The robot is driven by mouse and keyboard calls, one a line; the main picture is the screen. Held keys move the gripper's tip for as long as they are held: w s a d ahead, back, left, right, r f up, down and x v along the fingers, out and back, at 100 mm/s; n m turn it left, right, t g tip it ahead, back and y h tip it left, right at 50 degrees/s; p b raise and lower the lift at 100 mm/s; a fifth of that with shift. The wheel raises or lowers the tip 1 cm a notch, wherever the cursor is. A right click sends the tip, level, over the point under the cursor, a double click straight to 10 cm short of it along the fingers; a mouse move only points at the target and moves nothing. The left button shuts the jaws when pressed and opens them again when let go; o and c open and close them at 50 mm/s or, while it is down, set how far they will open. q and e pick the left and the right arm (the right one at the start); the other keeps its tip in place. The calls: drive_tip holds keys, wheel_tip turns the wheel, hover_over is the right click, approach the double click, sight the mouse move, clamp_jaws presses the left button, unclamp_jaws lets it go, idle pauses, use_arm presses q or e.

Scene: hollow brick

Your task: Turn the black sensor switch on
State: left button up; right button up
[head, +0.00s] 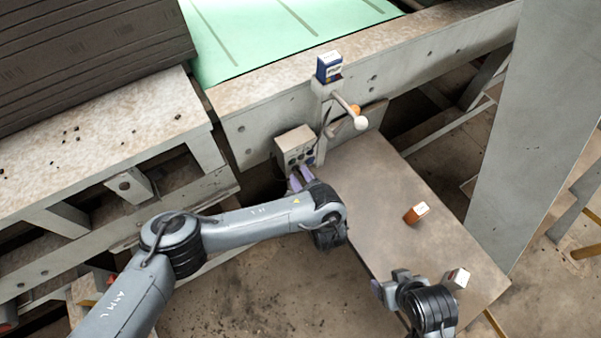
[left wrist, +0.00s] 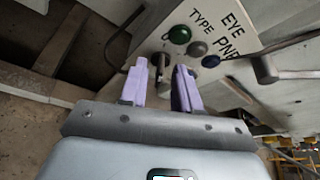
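A pale grey sensor box (head: 295,146) is fixed to the machine side in the head view. Its face (left wrist: 212,22), marked "EYE TYPE PNP", fills the top of the left wrist view. A dark switch lever (left wrist: 159,62) stands out of it, beside a green button (left wrist: 180,34), a grey button (left wrist: 196,49) and a blue button (left wrist: 211,61). My left gripper (head: 301,178) is at the box, its purple fingers (left wrist: 161,74) apart, one on each side of the lever. I cannot tell whether they touch it. My right gripper (head: 386,282) is over the table; its finger gap is unclear.
A brown table (head: 390,180) holds an orange-brown box (head: 416,213); a white box (head: 456,278) is close to my right gripper. A white-knobbed lever (head: 347,110) and a blue-white box (head: 329,66) are above the sensor box. A grey post (head: 540,120) stands at right.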

use_arm(q)
drive_tip(key=shift+w+f, duration=0.1)
drive_tip(key=shift+w, duration=0.1)
drive_tip(key=shift+c, duration=0.3)
drive_tip(key=shift+s+a, duration=0.1)
clamp_jaws()
